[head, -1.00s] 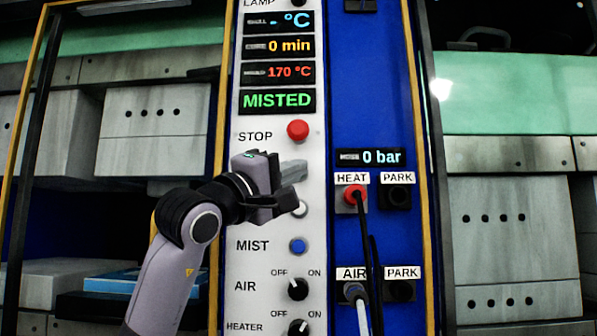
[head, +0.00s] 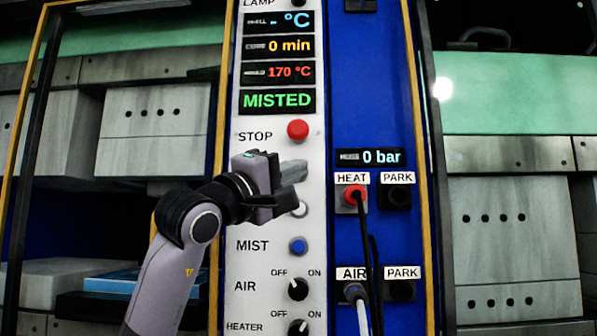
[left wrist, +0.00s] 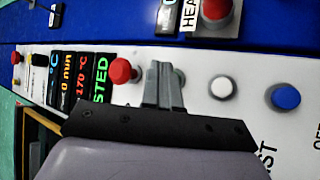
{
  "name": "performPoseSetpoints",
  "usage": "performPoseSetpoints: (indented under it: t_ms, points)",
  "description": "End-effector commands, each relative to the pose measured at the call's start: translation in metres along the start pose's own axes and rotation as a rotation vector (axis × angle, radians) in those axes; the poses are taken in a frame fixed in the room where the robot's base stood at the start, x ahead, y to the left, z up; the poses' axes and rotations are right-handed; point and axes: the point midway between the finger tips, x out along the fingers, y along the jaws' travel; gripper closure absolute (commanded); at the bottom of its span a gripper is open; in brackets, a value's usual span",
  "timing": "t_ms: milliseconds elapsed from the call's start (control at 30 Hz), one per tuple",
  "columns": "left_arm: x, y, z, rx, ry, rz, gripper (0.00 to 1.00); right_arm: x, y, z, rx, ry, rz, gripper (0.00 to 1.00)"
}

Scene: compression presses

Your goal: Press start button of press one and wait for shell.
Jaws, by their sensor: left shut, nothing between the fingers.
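The press's white control panel (head: 265,225) stands upright in the middle of the head view. Its red STOP button (head: 298,130) is above my left gripper (head: 296,168), and a white button (head: 300,209) is just below, partly covered. My left gripper is shut, empty, its fingertips at the panel between these two buttons. The left wrist view shows the fingers (left wrist: 163,85) between the red button (left wrist: 122,70) and the white button (left wrist: 221,87). The display (head: 277,101) reads MISTED. My right gripper is not in view.
The blue MIST button (head: 297,246) and the AIR knob (head: 298,289) are below the gripper. At right, a blue panel holds a red HEAT plug (head: 354,195) and an AIR plug (head: 355,292) with hanging cables. The pressure display (head: 369,157) reads 0 bar.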

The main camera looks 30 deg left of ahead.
Motion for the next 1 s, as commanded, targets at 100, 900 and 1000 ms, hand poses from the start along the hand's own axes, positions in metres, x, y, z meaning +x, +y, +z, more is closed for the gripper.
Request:
performPoseSetpoints:
  t_ms: [100,900,1000]
  points:
    - [0.0002,-0.0001,-0.0002,0.0,0.0,0.0,1.0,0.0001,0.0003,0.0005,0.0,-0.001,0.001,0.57]
    - [0.0071,-0.0051,-0.0053,0.0,0.0,-0.001,1.0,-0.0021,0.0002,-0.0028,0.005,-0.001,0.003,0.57]
    - [0.008,-0.0057,-0.0059,0.0,0.0,-0.001,1.0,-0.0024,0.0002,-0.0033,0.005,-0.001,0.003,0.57]
